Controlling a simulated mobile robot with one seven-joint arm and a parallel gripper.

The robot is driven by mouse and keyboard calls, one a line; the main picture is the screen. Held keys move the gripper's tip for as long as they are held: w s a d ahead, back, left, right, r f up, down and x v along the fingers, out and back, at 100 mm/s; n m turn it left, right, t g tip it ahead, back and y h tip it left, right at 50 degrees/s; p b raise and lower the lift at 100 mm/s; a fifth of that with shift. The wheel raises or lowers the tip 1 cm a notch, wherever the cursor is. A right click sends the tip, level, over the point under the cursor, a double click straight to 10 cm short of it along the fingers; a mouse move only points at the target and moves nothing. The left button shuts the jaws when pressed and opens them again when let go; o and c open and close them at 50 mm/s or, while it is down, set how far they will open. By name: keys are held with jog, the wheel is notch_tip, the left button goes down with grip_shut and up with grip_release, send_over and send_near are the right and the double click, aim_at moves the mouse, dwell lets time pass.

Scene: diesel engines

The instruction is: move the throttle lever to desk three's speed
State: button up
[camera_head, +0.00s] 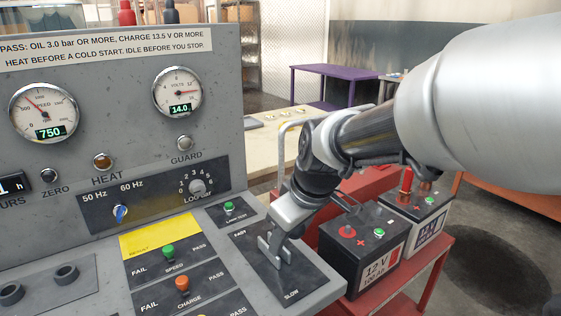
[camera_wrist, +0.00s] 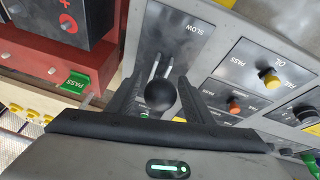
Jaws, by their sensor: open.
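The throttle plate (camera_head: 285,268) is dark, marked FAST at its far end and SLOW at its near end, on the sloped desk. In the wrist view the throttle lever's black ball knob (camera_wrist: 160,94) sits between the two fingers of my gripper (camera_wrist: 158,86), which are apart on either side of it. Whether either finger touches it I cannot tell. In the head view my gripper (camera_head: 275,243) is low over the plate and hides most of the lever. The speed gauge (camera_head: 44,111) shows 750 in its display.
A volts gauge (camera_head: 177,92) reads 14.0. Coloured FAIL/PASS switches, one green (camera_head: 168,251), stand left of the throttle plate. Two batteries (camera_head: 362,245) on a red stand are close on the right.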

jog(key=shift+x, duration=1.65)
grip_shut()
